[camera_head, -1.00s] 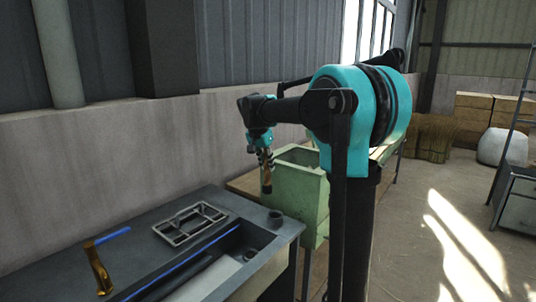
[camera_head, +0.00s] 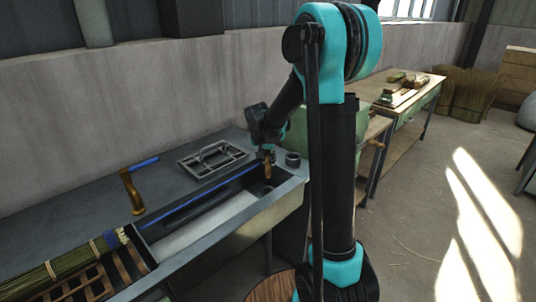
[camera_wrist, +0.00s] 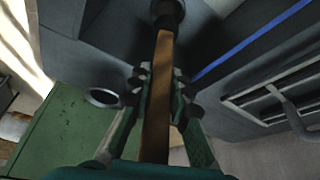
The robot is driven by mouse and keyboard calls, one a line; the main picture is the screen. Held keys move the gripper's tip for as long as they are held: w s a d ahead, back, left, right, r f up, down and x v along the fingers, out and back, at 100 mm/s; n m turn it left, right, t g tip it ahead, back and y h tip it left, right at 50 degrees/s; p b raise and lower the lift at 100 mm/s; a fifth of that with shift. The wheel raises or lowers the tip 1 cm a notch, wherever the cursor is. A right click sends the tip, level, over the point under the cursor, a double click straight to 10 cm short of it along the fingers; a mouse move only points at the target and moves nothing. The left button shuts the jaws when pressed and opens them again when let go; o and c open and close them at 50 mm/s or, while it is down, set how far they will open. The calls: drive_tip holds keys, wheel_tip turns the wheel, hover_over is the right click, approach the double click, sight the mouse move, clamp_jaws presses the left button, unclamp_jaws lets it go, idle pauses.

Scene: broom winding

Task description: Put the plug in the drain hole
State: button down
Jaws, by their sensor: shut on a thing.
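My gripper (camera_head: 267,156) is shut on the plug (camera_head: 268,172), a brown upright stick with a dark end. In the wrist view my gripper (camera_wrist: 158,88) grips the brown shaft (camera_wrist: 157,90) between its fingers, with the round black end (camera_wrist: 167,12) pointing away. The plug hangs over the right end of the sink basin (camera_head: 205,226).
A brass faucet (camera_head: 131,190) stands left of the basin. A green container (camera_head: 325,125) is behind my arm. Straw bundles (camera_head: 75,262) lie front left.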

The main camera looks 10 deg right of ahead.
sight(267, 167)
drive_tip(key=shift+f, duration=3.05)
drive_tip(key=c, duration=1.7)
unclamp_jaws()
drive_tip(key=shift+r, duration=0.1)
drive_tip(key=v, duration=1.1)
drive_tip(key=s+d+f+n, duration=0.2)
drive_tip(key=s+f, duration=0.1)
drive_tip(key=s, duration=0.6)
drive_tip(key=s+d+f+n+y, duration=0.1)
drive_tip(key=s+d+f+n, duration=0.1)
drive_tip(key=s, duration=0.6)
drive_tip(key=s+d+f+n+y, duration=0.1)
drive_tip(key=s+d+f+n, duration=0.1)
drive_tip(key=s, duration=0.7)
drive_tip(key=shift+s+d+f, duration=0.15)
drive_tip(key=shift+s+f, duration=0.25)
drive_tip(key=shift+f, duration=0.5)
